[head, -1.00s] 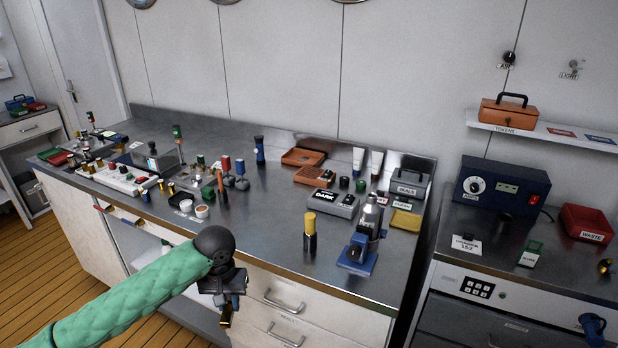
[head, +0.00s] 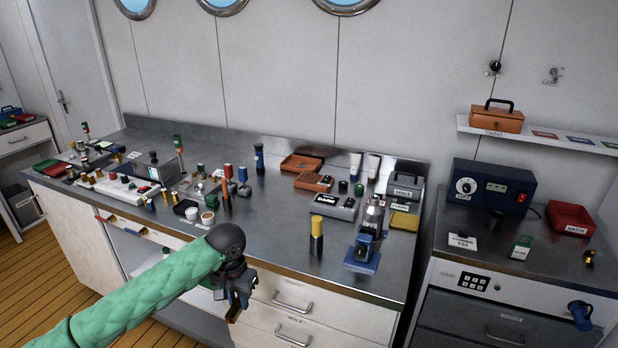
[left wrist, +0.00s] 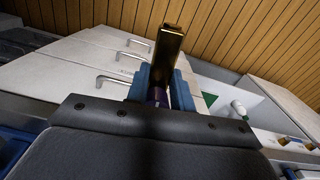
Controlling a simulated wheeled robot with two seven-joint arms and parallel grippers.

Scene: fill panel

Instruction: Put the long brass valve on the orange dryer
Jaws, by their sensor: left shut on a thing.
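My left gripper (head: 238,298) hangs in front of the bench's drawers, below the bench top's front edge. It is shut on a long brass piece, which I take for the long brass valve (left wrist: 168,52). In the left wrist view the piece sticks out beyond the blue fingers (left wrist: 160,85), with a purple part between them. In the head view only its lower end shows, below the fingers. An orange tray (head: 301,162) and a second orange tray (head: 308,183) lie at the back of the bench; I cannot tell whether either is the dryer. My right gripper is not in view.
A yellow-topped black cylinder (head: 317,235) and a blue-based device (head: 364,256) stand near the bench's front edge. Many small parts crowd the left side. The bench top (head: 270,222) is clear in the middle. A blue instrument (head: 490,187) and red bin (head: 571,218) are right.

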